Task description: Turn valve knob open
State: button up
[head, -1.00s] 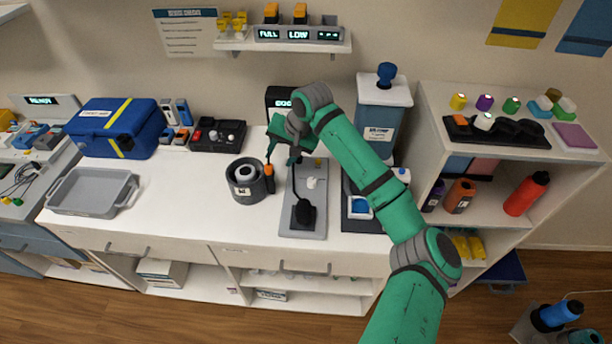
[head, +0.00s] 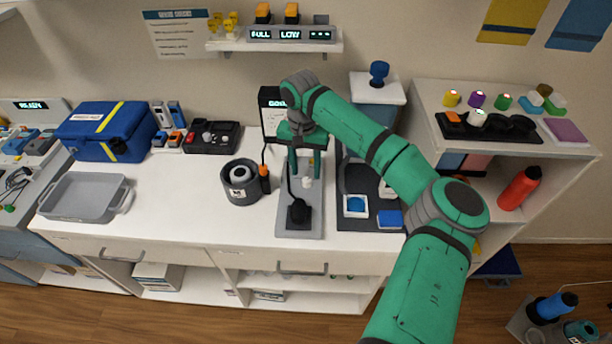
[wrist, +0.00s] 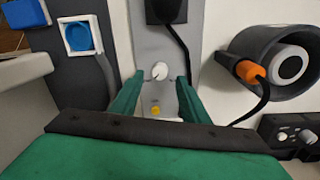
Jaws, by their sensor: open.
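A small white knob (head: 307,183) stands on a grey panel (head: 287,226) on the counter. In the wrist view the white knob (wrist: 160,71) has a short pointer and lies between my fingertips, apart from both. My gripper (head: 304,175) is open and points down over the panel; its two fingers also show in the wrist view (wrist: 160,80). A round blue knob (head: 355,206) in a white square frame sits on the dark panel to the right. Another blue knob (head: 379,70) tops the tank behind. No label shows which is the valve.
A black plug block (head: 298,212) with a cable is at the panel's front. A dark round holder (head: 240,182) with an orange-handled tool (head: 264,179) stands close on the left. A yellow button (wrist: 155,110) lies behind the knob.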

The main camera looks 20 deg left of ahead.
aim_at(307, 180)
jog(key=shift+d+f, duration=0.1)
jog(key=shift+f, duration=1.85)
jog(key=shift+c, duration=0.2)
grip_shut()
